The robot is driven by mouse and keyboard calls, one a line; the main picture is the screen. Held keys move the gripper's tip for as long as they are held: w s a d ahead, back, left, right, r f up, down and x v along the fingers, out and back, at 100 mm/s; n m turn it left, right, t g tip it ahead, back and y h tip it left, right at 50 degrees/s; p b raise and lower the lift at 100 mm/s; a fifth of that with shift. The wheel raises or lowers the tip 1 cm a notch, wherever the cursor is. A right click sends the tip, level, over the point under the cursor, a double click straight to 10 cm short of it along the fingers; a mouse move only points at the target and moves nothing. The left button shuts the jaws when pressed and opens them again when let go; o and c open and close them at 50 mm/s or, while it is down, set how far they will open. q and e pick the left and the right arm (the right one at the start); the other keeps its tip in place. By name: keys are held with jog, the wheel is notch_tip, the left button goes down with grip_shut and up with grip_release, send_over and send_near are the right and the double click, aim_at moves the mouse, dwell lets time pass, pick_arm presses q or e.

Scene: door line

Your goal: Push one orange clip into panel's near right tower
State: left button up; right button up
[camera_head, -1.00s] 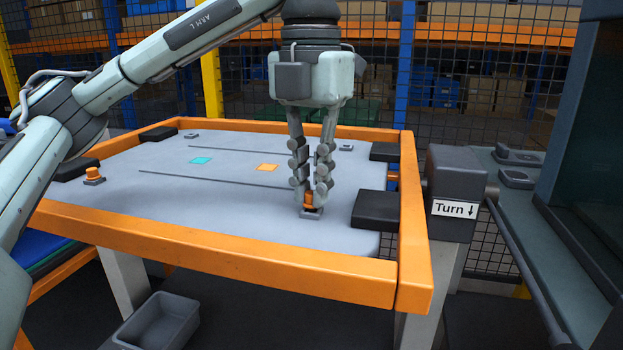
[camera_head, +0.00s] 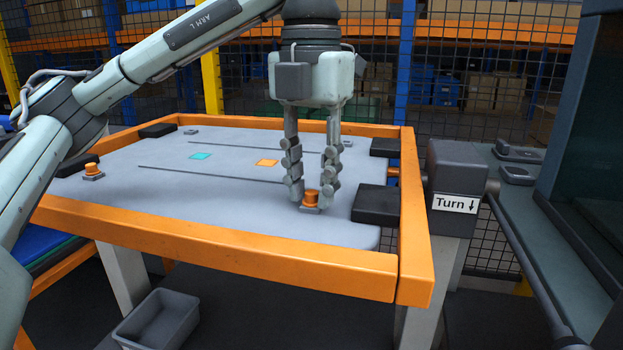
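The grey door panel (camera_head: 225,217) lies flat inside an orange frame. Another orange clip (camera_head: 92,169) sits on a tower at the panel's left. Small towers without an orange clip show at the far left (camera_head: 191,131) and far right (camera_head: 347,143). My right gripper is not in view.
Black pads (camera_head: 376,204) hold the panel's edges. The orange frame (camera_head: 220,252) stands up around it. A grey box marked "Turn" (camera_head: 456,183) is at the right. A grey bin (camera_head: 160,318) is below the table.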

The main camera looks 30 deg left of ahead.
pick_arm(q)
jog(key=shift+r, duration=0.1)
notch_tip(320, 180, up, 12)
jog(key=shift+f, duration=0.1)
dwell(0.7)
dwell(1.0)
